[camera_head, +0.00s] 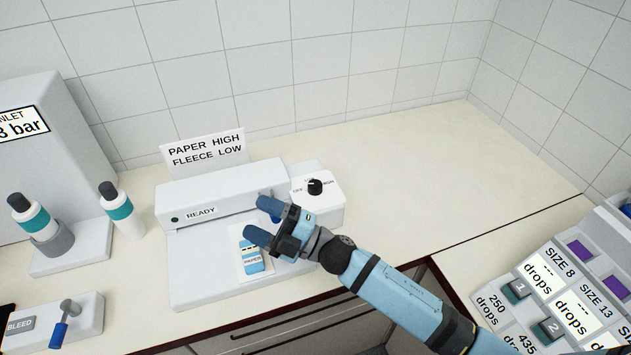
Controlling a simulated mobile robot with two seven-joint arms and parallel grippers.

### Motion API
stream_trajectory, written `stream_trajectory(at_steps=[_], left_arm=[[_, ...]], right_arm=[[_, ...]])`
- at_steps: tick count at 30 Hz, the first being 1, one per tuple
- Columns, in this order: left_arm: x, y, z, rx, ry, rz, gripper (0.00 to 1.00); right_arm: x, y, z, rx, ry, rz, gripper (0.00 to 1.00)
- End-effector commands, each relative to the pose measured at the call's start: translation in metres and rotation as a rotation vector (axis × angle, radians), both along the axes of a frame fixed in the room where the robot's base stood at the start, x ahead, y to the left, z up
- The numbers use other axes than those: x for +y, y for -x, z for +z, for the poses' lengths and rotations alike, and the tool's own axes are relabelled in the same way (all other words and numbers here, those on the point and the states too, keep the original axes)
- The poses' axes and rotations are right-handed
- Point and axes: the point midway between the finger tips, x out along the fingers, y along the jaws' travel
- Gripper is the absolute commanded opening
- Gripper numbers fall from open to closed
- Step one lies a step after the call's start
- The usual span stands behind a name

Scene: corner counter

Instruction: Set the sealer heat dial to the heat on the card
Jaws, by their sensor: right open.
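The white sealer (190,268) stands on the counter, with a "READY" label on its front bar. Its black heat dial (315,186) sits on a white panel at the sealer's right end, marked LOW and HIGH; part of the marking to its left is hard to read. The card (204,149) behind the sealer reads "PAPER HIGH, FLEECE LOW". A pouch labelled "PAPER" (252,259) lies on the sealer's front plate. My right gripper (258,220) is open and empty, above the sealer's plate, left of and in front of the dial, apart from it. My left gripper is not in view.
White bottles with teal bands (121,213) stand at the left, one in a grey holder (54,241). A BLEED block with a blue-handled lever (60,333) is at front left. A sloped panel with "drops" cards (572,311) is at right. The counter behind right is clear.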

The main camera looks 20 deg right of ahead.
Motion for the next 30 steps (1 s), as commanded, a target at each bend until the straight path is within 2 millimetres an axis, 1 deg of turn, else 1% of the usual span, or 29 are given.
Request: stream_trajectory(at_steps=[1, 3, 6, 9, 11, 13, 14, 17, 20, 21, 23, 24, 25, 27, 30], left_arm=[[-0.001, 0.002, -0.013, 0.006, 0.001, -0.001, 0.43], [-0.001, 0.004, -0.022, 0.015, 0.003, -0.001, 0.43], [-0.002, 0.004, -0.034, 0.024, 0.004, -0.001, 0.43], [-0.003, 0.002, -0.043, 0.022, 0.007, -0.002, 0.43], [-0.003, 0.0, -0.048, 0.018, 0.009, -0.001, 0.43], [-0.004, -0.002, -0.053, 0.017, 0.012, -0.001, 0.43], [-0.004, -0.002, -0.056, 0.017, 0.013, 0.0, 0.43], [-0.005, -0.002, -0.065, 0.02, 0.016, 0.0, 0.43], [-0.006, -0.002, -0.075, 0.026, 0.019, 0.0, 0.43], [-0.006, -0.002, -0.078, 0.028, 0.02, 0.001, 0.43], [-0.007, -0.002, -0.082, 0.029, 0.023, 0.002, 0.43], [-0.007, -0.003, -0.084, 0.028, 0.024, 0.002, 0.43], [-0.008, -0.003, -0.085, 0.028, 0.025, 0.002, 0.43], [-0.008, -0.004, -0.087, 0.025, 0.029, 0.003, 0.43], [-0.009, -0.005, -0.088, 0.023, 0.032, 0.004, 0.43]], right_arm=[[0.012, -0.006, 0.005, -0.132, 0.07, 0.072, 0.66], [0.028, -0.007, 0.012, -0.299, 0.17, 0.177, 0.66], [0.042, -0.008, 0.013, -0.526, 0.33, 0.33, 0.66], [0.046, -0.014, 0.005, -0.729, 0.511, 0.485, 0.66], [0.042, -0.021, -0.001, -0.836, 0.628, 0.579, 0.66], [0.033, -0.032, -0.009, -0.94, 0.768, 0.683, 0.66], [0.027, -0.037, -0.012, -0.978, 0.83, 0.728, 0.66], [0.001, -0.061, -0.019, -1.085, 1.052, 0.872, 0.66], [-0.036, -0.09, -0.018, -1.143, 1.288, 1.011, 0.66], [-0.052, -0.102, -0.014, -1.153, 1.382, 1.062, 0.66], [-0.078, -0.12, -0.006, -1.148, 1.523, 1.134, 0.66], [-0.094, -0.13, 0.001, -1.138, 1.609, 1.175, 0.66], [-0.106, -0.136, 0.006, -1.125, 1.666, 1.203, 0.66], [-0.128, -0.148, 0.019, -1.094, 1.778, 1.254, 0.66], [-0.15, -0.158, 0.033, -1.051, 1.881, 1.299, 0.66]])
